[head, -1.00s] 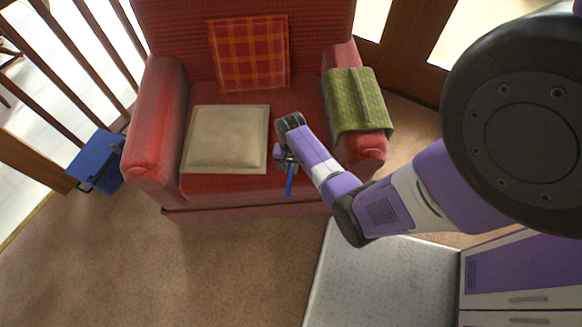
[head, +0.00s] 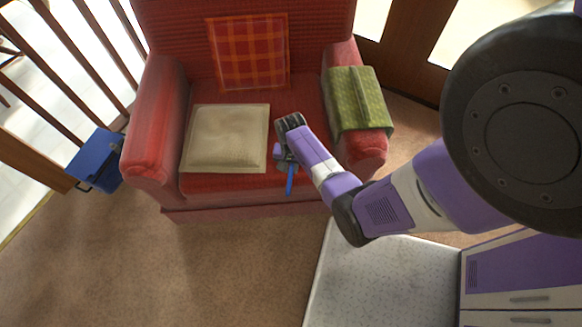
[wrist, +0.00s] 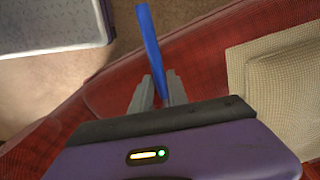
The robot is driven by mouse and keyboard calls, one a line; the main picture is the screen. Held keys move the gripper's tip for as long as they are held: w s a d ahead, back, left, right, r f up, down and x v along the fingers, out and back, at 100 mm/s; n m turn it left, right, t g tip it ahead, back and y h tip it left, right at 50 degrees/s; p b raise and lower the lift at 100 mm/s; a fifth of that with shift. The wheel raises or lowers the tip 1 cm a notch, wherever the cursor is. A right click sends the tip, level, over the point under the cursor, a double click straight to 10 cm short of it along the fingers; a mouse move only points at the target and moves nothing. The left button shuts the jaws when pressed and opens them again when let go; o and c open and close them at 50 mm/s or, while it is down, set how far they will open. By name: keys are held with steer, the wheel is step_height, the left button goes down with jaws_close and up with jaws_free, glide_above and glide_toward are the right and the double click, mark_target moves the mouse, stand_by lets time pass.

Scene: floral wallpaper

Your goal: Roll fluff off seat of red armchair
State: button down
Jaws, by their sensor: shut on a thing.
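The red armchair (head: 240,183) stands against the railing, and its seat shows to the right of a beige cushion. My gripper (head: 286,160) is over the right part of the seat, close to its front edge. It is shut on a blue handle (head: 290,182), which sticks out toward the front of the chair. In the wrist view the blue handle (wrist: 148,38) passes between the two grey fingers (wrist: 158,90). The roller end of the tool is hidden by my gripper. I cannot make out any fluff on the seat.
The beige cushion (head: 226,138) lies on the seat left of my gripper. A plaid cushion (head: 248,52) leans on the backrest. A green cloth (head: 357,100) drapes the right armrest.

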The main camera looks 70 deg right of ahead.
mark_target(302, 173)
steer(key=shift+f+b, duration=0.4)
steer(key=shift+f, duration=0.2)
steer(key=shift+s+d+r+p, duration=0.1)
steer(key=shift+s+d+p, duration=0.2)
steer(key=shift+s, duration=0.45)
steer(key=shift+s+d+r+p, duration=0.1)
steer(key=shift+s+d+p, duration=0.2)
steer(key=shift+s, duration=0.45)
steer(key=shift+s+d, duration=0.1)
steer(key=shift+s, duration=0.25)
steer(key=shift+f, duration=0.25)
steer(key=shift+w+a+f, duration=0.1)
steer(key=shift+w+a, duration=0.2)
steer(key=shift+w, duration=0.3)
steer(key=shift+w+a+f, duration=0.1)
steer(key=shift+w+a, duration=0.15)
steer(key=shift+w, duration=0.4)
steer(key=shift+w+a+f, duration=0.1)
steer(key=shift+w+a, duration=0.2)
steer(key=shift+w, duration=0.3)
steer(key=shift+r, duration=0.15)
step_height(302, 173, up, 6)
steer(key=p, duration=0.5)
steer(key=shift+d+p, duration=0.15)
steer(key=shift+p, duration=0.15)
